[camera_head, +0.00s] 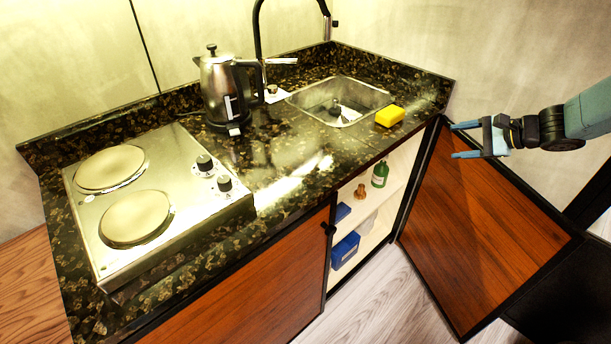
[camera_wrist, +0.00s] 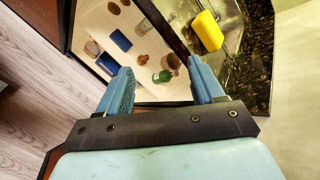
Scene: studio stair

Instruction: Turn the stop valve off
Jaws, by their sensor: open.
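I cannot make out a stop valve for certain in either view. The open cabinet (camera_head: 378,222) under the sink shows white shelves; its inside also shows in the wrist view (camera_wrist: 141,60). A small brown-orange object (camera_head: 360,192) stands on the upper shelf beside a green bottle (camera_head: 380,174); I cannot tell what it is. My gripper (camera_head: 455,141) is open and empty, right of the cabinet opening and in front of the open door's upper part. In the wrist view my two blue fingers (camera_wrist: 160,68) are apart, pointing toward the shelves.
The wooden cabinet door (camera_head: 480,240) stands open at the right. The dark counter edge runs above the shelves. A yellow sponge (camera_head: 390,116) lies by the sink (camera_head: 370,98). A kettle (camera_head: 222,90) and hob (camera_head: 165,160) stand left. Blue boxes (camera_head: 345,250) sit on the lower shelf.

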